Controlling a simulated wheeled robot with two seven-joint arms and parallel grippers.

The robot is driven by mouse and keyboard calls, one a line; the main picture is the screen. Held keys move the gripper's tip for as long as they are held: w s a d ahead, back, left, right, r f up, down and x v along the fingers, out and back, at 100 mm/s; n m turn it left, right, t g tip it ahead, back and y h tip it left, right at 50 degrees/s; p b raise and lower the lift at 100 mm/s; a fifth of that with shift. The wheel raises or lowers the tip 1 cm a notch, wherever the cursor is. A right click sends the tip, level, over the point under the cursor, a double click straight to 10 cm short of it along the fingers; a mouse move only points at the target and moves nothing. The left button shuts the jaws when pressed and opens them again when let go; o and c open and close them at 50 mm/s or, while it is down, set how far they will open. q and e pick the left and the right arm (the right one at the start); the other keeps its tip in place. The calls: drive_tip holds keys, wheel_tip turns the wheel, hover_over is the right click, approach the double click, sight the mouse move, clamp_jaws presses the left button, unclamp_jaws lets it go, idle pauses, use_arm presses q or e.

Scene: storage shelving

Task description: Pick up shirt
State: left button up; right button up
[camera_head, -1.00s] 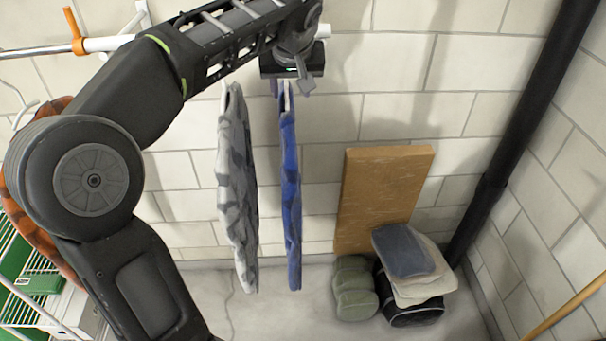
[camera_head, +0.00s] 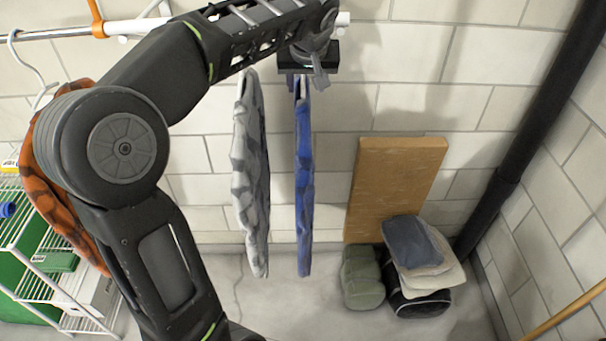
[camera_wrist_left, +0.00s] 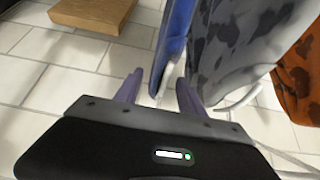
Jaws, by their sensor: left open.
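A blue shirt (camera_head: 304,190) hangs edge-on from the rail in the head view. A grey patterned shirt (camera_head: 251,175) hangs to its left, and an orange patterned shirt (camera_head: 60,185) hangs further left, partly behind my arm. My left gripper (camera_head: 310,78) is at the top of the blue shirt. In the left wrist view, the fingers of my left gripper (camera_wrist_left: 158,95) are apart, with the blue shirt's (camera_wrist_left: 172,45) edge and a pale hanger part just beyond and between them. The grey shirt (camera_wrist_left: 235,40) and orange shirt (camera_wrist_left: 297,75) are to the right. My right gripper is not seen.
The clothes rail (camera_head: 60,34) with an orange clip runs along the wall. A brown board (camera_head: 392,190) leans on the wall, beside folded cloths (camera_head: 412,248) and a green roll (camera_head: 361,278). A black pipe (camera_head: 530,130) stands right. A white wire rack (camera_head: 40,240) is left.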

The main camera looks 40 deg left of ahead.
sight(304, 91)
use_arm(q)
drive_tip(key=p+x, duration=0.1)
drive_tip(key=x, duration=0.4)
drive_tip(key=shift+s, duration=0.15)
drive_tip(key=shift+c, duration=0.2)
clamp_jaws()
idle(0.4)
drive_tip(key=shift+r, duration=0.1)
idle(0.9)
